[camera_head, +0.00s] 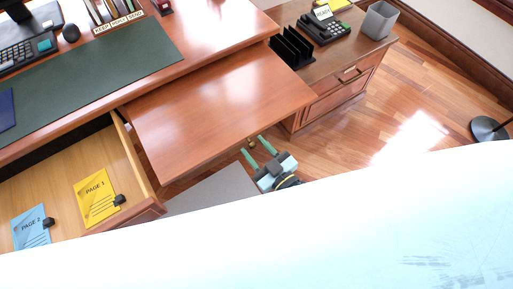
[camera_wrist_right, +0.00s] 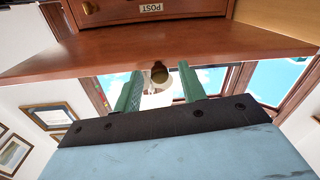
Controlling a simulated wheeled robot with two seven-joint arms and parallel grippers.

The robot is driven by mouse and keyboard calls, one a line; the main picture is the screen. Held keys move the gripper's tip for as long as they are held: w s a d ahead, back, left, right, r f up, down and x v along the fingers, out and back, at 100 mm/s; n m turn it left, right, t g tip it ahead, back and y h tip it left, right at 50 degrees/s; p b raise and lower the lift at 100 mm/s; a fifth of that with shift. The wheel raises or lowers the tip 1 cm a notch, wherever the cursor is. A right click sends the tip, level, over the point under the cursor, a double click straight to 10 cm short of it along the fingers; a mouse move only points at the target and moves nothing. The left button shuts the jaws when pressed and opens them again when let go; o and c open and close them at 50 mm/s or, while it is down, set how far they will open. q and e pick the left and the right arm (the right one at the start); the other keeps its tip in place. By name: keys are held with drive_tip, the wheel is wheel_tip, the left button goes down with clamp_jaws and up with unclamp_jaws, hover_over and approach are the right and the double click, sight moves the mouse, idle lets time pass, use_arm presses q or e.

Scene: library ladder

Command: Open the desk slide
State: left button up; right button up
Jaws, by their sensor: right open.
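The desk slide (camera_head: 215,105) is a reddish-brown wooden board that stands pulled out from the desk, with a bare top. A small round brass knob (camera_head: 251,142) sits at its front edge. My right gripper (camera_head: 256,148) is open at that edge, its two green fingers pointing at the knob. In the right wrist view the knob (camera_wrist_right: 159,73) shows between the spread fingers of the gripper (camera_wrist_right: 160,72), with a gap on both sides. The slide's wood (camera_wrist_right: 150,48) spans that view just beyond the fingertips. My left gripper is not in view.
An open drawer (camera_head: 150,185) at the left holds a yellow page (camera_head: 97,202) and a blue page (camera_head: 30,228). A side cabinet (camera_head: 340,90) with a telephone (camera_head: 326,25) and a grey bin (camera_head: 379,20) stands at the right.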

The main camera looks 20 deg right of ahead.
drive_tip(key=shift+s+d, duration=0.15)
drive_tip(key=shift+s, duration=0.25)
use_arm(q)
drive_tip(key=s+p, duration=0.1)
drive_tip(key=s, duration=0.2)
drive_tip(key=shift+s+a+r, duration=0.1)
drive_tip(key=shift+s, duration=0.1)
use_arm(e)
drive_tip(key=v, duration=1.2)
drive_tip(key=shift+s, duration=0.2)
